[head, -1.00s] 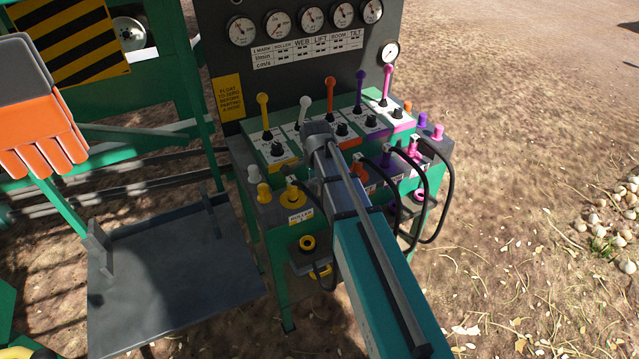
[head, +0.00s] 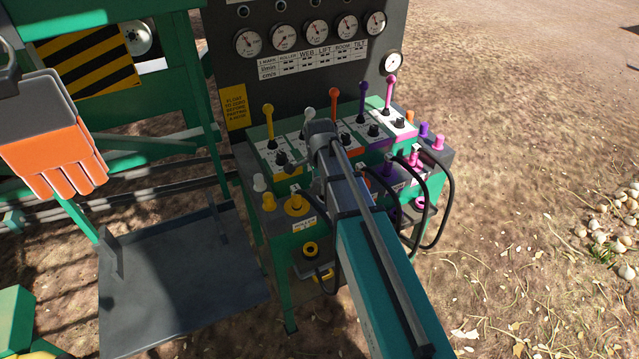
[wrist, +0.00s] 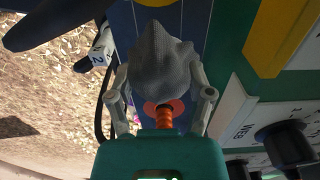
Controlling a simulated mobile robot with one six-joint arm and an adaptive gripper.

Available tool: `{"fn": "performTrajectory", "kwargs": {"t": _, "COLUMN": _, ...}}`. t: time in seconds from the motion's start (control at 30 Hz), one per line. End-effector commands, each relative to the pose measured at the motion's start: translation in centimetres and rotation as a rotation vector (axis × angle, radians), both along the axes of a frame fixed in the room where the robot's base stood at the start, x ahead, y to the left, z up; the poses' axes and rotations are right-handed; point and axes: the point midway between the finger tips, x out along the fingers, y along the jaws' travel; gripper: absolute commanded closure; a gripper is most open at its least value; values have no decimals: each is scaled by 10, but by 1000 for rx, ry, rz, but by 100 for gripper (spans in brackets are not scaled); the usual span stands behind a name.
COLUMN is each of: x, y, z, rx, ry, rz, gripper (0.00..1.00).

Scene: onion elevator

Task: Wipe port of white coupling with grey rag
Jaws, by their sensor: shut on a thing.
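The grey rag (wrist: 160,60) is a bunched cloth at the top middle of the wrist view. My gripper (wrist: 161,72) is shut on it, with one finger on each side. In the head view my arm hides the gripper and the rag. No white coupling port can be made out; my arm covers the middle of the coupling row.
A yellow coupling (head: 296,204) sits left of my arm. Black hoses (head: 447,205) loop at the right of the panel. Coloured levers (head: 362,103) stand behind the couplings. A dark metal shelf (head: 180,275) lies at left, near an orange-grey glove (head: 52,140). Open ground lies right.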

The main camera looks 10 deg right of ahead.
Motion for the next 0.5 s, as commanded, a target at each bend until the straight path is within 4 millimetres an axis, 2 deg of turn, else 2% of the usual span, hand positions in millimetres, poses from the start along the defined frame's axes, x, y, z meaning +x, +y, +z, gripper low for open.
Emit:
{"fn": "performTrajectory", "kwargs": {"t": 0.03, "x": 0, "y": 0, "z": 8, "rx": 0, "ry": 0, "rz": 0, "gripper": 71}}
{"fn": "performTrajectory", "kwargs": {"t": 0.2, "x": 0, "y": 0, "z": 17, "rx": 0, "ry": 0, "rz": 0, "gripper": 71}}
{"fn": "performTrajectory", "kwargs": {"t": 0.5, "x": 0, "y": 0, "z": 19, "rx": 0, "ry": 0, "rz": 0, "gripper": 71}}
